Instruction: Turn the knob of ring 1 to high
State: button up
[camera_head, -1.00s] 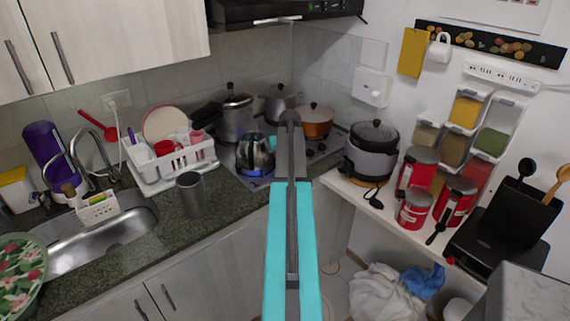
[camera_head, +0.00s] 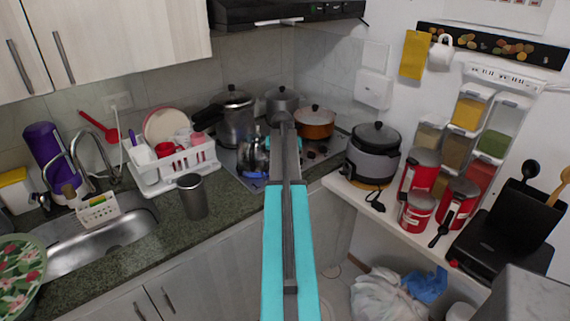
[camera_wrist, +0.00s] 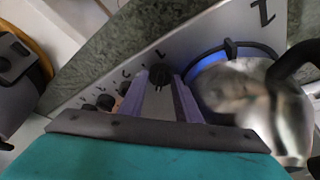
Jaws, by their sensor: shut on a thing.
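In the wrist view, a dark round knob (camera_wrist: 160,73) sits on the metal front strip of the stove (camera_wrist: 208,38), at the end of a row of knobs. My gripper (camera_wrist: 160,88) is shut on this knob, one finger on each side. A small mark is printed on the strip behind it. A shiny kettle (camera_wrist: 240,95) stands close to the right, over a burner with a blue glow (camera_wrist: 232,62). In the head view, the kettle (camera_head: 254,152) shows left of my arm, which hides the knob and the fingertips.
Several other dark knobs (camera_wrist: 105,102) lie to the left in the wrist view. A pressure cooker (camera_head: 236,122) and an orange pot (camera_head: 315,122) stand at the back of the stove. A rice cooker (camera_head: 372,152) is on the white shelf to the right.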

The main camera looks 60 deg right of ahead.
jog(key=o, duration=1)
jog(key=shift+o, duration=0.2)
jog(key=shift+n, duration=0.6)
